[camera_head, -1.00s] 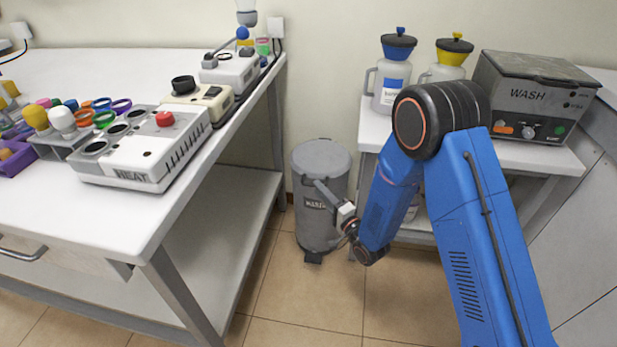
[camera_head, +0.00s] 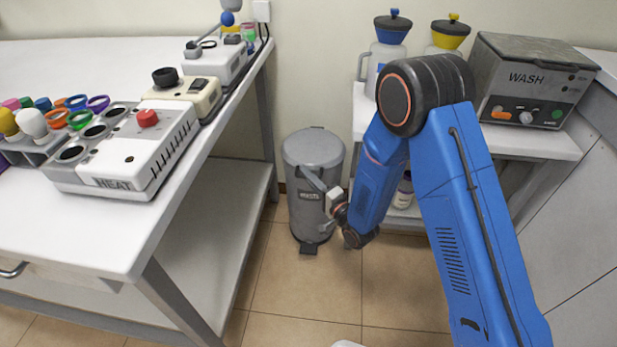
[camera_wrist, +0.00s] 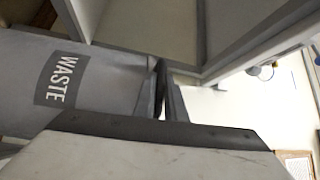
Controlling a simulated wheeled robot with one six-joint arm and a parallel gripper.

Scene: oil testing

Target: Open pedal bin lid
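The grey pedal bin (camera_head: 300,212) stands upright on the floor between the bench and the wash table. Its round lid (camera_head: 313,146) is down. The dark pedal (camera_head: 308,248) sticks out at the bin's foot, with nothing on it. My gripper (camera_head: 307,172) is in front of the bin's upper side, below the lid rim, and covers part of the bin. I cannot tell whether it touches the bin. Its fingers look together and empty, also in the wrist view (camera_wrist: 165,92). There the bin (camera_wrist: 110,75) with its WASTE label fills the left side.
The white bench (camera_head: 150,222) with the heater (camera_head: 115,165) is on the left. The table (camera_head: 545,143) with the wash unit (camera_head: 535,80) is on the right, close to my arm. The tiled floor (camera_head: 305,285) before the bin is clear.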

